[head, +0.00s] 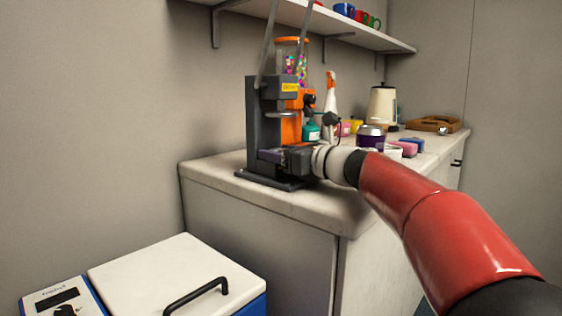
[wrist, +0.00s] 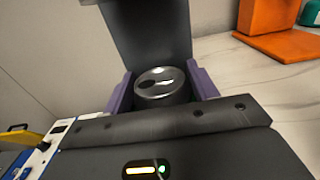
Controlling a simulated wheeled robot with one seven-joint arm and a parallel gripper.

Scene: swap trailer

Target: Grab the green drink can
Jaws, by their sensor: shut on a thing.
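A drink can shows its silver top (wrist: 160,82) in the wrist view, upright between the purple fingers of my gripper (wrist: 162,90). The fingers are shut on its sides. Its body is mostly hidden and looks dark, so I cannot tell whether it is green. In the head view my gripper (head: 269,155) reaches into the lower part of a dark grey press (head: 253,110). The can is hidden there. I cannot tell whether it rests on the press base.
The press stands near the left end of the white counter (head: 330,200). Behind it are an orange dispenser (head: 290,100), a spray bottle (head: 330,95) and a kettle (head: 383,105). A purple jar (head: 371,138) stands near my wrist. A white-lidded cooler (head: 170,275) is below left.

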